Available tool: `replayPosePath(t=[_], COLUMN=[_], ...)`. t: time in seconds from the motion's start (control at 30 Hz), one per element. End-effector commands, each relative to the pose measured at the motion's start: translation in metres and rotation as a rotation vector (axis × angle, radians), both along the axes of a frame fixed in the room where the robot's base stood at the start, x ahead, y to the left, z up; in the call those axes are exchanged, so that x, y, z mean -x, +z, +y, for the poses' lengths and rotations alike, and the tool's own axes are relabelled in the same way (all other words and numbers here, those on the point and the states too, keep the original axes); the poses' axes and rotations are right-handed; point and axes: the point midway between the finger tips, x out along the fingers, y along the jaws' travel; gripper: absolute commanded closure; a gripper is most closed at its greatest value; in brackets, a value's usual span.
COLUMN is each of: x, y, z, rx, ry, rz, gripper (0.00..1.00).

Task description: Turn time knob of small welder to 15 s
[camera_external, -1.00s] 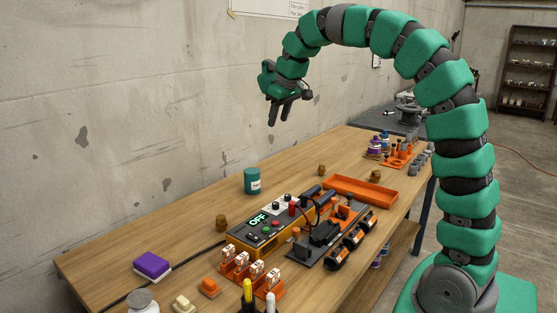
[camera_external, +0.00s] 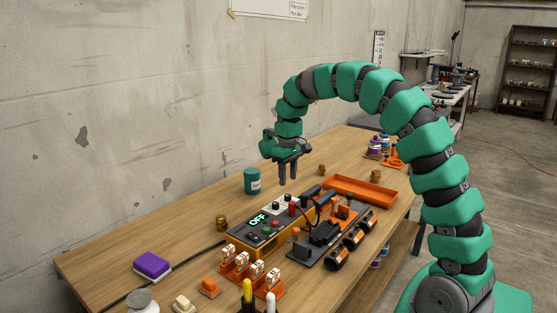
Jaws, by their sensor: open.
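The small welder (camera_external: 262,246) is a long orange and grey box on the wooden workbench, with a display that reads OFF. Dark knobs (camera_external: 277,205) sit on a pale panel toward its far end. Their pointer marks and scale are too small to read, and I cannot tell which is the time knob. My gripper (camera_external: 288,180) is open and empty, fingers pointing down. It hangs above the far end of the welder, a little above the knobs and apart from them.
A teal can (camera_external: 252,181) stands left of my gripper. An orange tray (camera_external: 359,188) lies behind the welder. A dark clamp fixture (camera_external: 325,236) stands at its right, and orange holders with white-labelled items (camera_external: 241,261) stand in front. The bench's left part is mostly clear.

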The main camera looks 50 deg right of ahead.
Motion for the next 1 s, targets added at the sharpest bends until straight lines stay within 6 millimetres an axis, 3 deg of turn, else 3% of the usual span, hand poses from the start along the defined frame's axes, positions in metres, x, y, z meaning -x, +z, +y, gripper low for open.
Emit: replayPosePath(t=[0.1, 0.33, 0.8, 0.97, 1.0], x=[0.001, 0.000, 0.000, 0.000, 0.000], y=[-0.025, -0.055, -0.065, -0.065, -0.065], z=[0.000, 0.000, 0.000, 0.000, 0.000], rx=[-0.001, 0.000, 0.000, 0.000, 0.000], ry=[-0.001, 0.001, 0.000, 0.000, 0.000], rz=[0.003, 0.000, 0.000, 0.000, -0.001], gripper=[0.56, 0.56, 0.56, 1.00, 1.00])
